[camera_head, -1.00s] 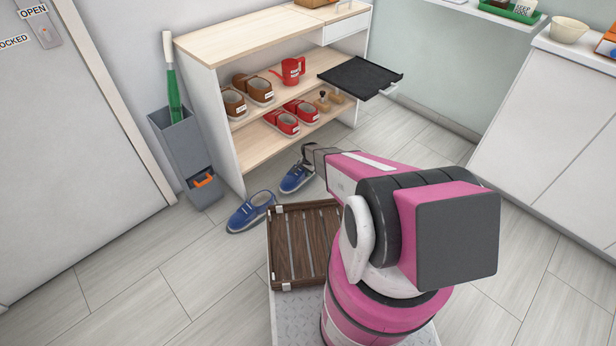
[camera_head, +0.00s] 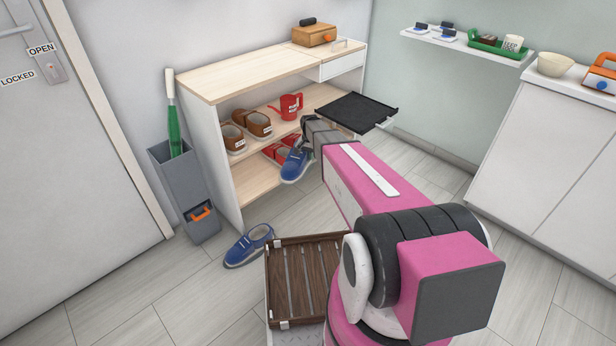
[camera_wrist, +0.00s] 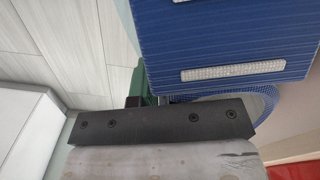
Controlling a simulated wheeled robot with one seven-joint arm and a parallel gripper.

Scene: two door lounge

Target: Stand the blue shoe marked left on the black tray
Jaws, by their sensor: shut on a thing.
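My gripper (camera_head: 306,150) is shut on a blue shoe (camera_head: 294,166) and holds it up off the floor, in front of the lower shelf. In the wrist view the blue shoe (camera_wrist: 230,40) fills the upper right, close against the gripper. I cannot read any mark on it. A second blue shoe (camera_head: 250,245) lies on the floor beside the wooden crate. The black tray (camera_head: 357,111) juts out from the right end of the shelf unit, to the right of and beyond the held shoe; its visible top is empty.
The shelf unit (camera_head: 240,79) holds brown shoes (camera_head: 246,130), a red watering can (camera_head: 291,106) and red shoes (camera_head: 276,152), partly hidden by the held shoe. The slatted wooden crate (camera_head: 270,285) is near my base. A grey bin (camera_head: 178,175) stands left. Floor is clear between.

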